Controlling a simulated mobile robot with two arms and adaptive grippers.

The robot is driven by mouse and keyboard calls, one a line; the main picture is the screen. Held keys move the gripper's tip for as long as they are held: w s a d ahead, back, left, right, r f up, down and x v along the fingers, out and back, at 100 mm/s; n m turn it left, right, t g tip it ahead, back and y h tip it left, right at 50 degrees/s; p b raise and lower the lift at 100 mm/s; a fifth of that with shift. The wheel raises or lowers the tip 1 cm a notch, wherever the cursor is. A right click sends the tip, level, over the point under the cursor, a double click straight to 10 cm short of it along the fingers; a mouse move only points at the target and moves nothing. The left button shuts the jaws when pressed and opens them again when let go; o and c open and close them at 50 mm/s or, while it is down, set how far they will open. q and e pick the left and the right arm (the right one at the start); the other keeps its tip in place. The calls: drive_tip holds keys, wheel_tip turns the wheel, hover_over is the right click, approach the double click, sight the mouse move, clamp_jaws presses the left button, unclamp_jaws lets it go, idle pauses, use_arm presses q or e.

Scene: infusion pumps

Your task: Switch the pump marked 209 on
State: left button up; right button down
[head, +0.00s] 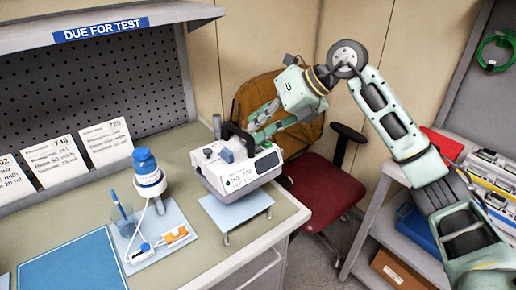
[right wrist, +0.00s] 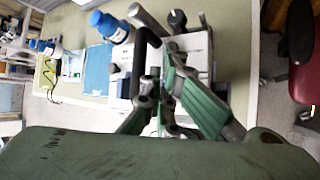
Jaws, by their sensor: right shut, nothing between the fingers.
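A white and grey infusion pump (head: 240,172) with a black carry handle stands on a small light-blue stand near the bench's right end. My left gripper is out of view.
A blue-capped bottle (head: 149,175), a cup with a pen (head: 122,218) and an orange and white device (head: 174,236) are left of the pump. A blue mat (head: 75,264) lies front left. A red chair (head: 322,192) stands beyond the bench.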

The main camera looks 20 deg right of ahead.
drive_tip(key=shift+f, duration=0.15)
idle(0.7)
drive_tip(key=shift+f, duration=0.3)
drive_tip(key=shift+f+b, duration=0.5)
drive_tip(key=shift+b, duration=0.05)
idle(0.6)
drive_tip(key=shift+r, duration=0.1)
drive_tip(key=shift+r+p, duration=0.75)
drive_tip(key=shift+r, duration=0.05)
wheel_tip(320, 180, up, 5)
drive_tip(key=p, duration=0.4)
drive_tip(key=shift+w+d, duration=0.1)
idle(0.4)
